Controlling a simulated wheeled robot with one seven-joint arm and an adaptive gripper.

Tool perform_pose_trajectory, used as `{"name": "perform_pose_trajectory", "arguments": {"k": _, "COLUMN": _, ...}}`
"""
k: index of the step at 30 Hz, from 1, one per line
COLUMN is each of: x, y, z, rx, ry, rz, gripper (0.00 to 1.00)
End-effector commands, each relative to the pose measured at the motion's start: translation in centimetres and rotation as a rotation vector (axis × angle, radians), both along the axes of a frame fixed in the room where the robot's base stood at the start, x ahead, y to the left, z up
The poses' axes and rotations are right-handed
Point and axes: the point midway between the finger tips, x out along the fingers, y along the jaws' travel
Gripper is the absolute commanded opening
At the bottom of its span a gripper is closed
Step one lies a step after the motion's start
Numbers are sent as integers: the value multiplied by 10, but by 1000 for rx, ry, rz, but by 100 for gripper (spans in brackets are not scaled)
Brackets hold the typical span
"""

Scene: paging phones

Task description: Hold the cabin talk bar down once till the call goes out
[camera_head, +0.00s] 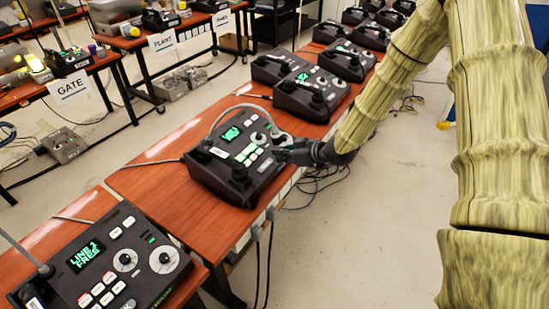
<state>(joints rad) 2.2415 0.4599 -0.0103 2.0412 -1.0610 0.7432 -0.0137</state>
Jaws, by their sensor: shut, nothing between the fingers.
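A black paging phone (205,172) with a green-lit screen, several pale keys and round dials sits on the middle red-brown table. My gripper (291,153) is at the right edge of this phone, close to its dials. Its dark fingers are shut and empty. I cannot tell whether they touch the phone. Which control is the talk bar is too small to tell, and no cabin label is readable.
More black phones (310,95) stand farther along the table row. Tables at the back left carry signs reading "GATE" (70,86) and "PLANT" (163,41). Cables hang below the middle table's right edge. The grey floor (370,230) right of the tables is mostly clear.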

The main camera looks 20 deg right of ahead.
Motion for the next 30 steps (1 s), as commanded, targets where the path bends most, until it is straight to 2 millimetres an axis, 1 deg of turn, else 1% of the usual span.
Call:
{"name": "perform_pose_trajectory", "arguments": {"k": 1, "x": -4, "y": -5, "z": 3, "rx": 0, "ry": -1, "rz": -2, "gripper": 0}}
{"name": "perform_pose_trajectory", "arguments": {"k": 6, "x": -18, "y": -16, "z": 14, "rx": 0, "ry": -2, "rz": -2, "gripper": 0}}
{"name": "perform_pose_trajectory", "arguments": {"k": 12, "x": -28, "y": -24, "z": 22, "rx": 1, "ry": -2, "rz": -3, "gripper": 0}}
{"name": "perform_pose_trajectory", "arguments": {"k": 18, "x": -32, "y": -27, "z": 24, "rx": 1, "ry": -1, "rz": -2, "gripper": 0}}
{"name": "perform_pose_trajectory", "arguments": {"k": 30, "x": -32, "y": -27, "z": 24, "rx": 1, "ry": -1, "rz": -2, "gripper": 0}}
